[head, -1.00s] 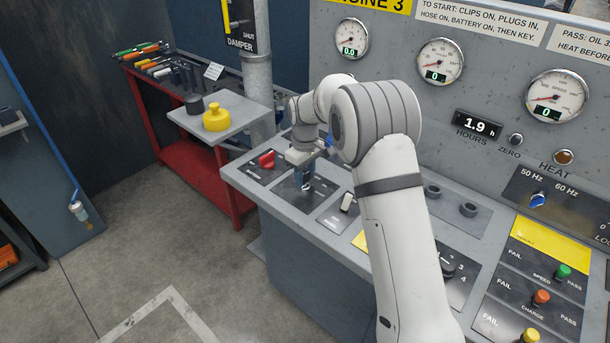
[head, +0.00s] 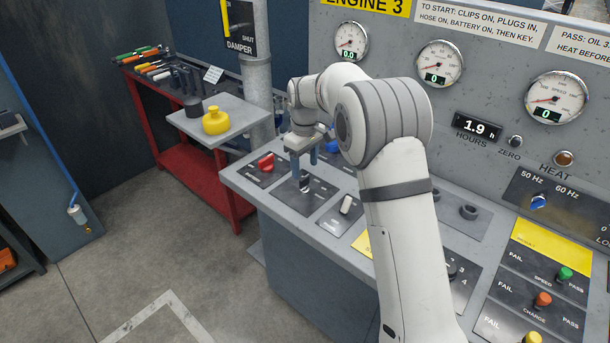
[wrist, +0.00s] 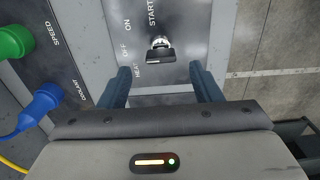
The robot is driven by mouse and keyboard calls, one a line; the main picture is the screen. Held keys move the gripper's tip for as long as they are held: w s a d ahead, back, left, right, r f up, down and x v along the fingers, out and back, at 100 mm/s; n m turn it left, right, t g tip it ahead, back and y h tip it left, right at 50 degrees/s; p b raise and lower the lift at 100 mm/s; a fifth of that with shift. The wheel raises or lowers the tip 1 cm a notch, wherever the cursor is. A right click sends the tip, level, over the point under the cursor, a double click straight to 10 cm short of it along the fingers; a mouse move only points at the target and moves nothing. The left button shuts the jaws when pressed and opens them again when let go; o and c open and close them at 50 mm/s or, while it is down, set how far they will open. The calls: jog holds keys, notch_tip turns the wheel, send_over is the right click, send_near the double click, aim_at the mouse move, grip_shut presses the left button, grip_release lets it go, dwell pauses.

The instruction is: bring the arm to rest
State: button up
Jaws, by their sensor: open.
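My arm reaches from the lower right over the control desk in the head view. My gripper (head: 304,168) points down above the key switch panel at the desk's left end. Its two blue fingers are apart with nothing between them. In the wrist view my gripper (wrist: 163,85) shows both fingers, one on each side of the key switch (wrist: 160,50). The switch has a dark key and the labels HEAT, OFF, ON and START around it. In the head view the key (head: 305,184) sits just below the fingers, and they appear clear of it.
A red switch (head: 266,163) and a white rocker switch (head: 346,205) flank the key panel. A grey shelf with a yellow-topped part (head: 215,122) stands to the left, by a vertical pipe (head: 258,85). In the wrist view, green (wrist: 14,42) and blue (wrist: 40,103) plugs are at left.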

jog(key=shift+r, duration=1.25)
jog(key=shift+r, duration=0.1)
jog(key=s+d+r+m+t, duration=0.1)
jog(key=s+d+r+m, duration=0.2)
jog(key=s+d+r, duration=0.4)
jog(key=s+d+r+m, duration=0.2)
jog(key=s+d, duration=0.3)
jog(key=s, duration=0.3)
jog(key=s+d+f+m, duration=0.1)
jog(key=s+d, duration=0.1)
jog(key=s, duration=0.4)
jog(key=s+d+f+m+t, duration=0.1)
jog(key=s+d+m, duration=0.1)
jog(key=s, duration=0.5)
jog(key=s+d+f+m+t, duration=0.1)
jog(key=s+d+m, duration=0.1)
jog(key=s, duration=0.5)
jog(key=shift+s+d+f, duration=0.25)
jog(key=shift+d+f, duration=0.05)
jog(key=shift+d, duration=0.3)
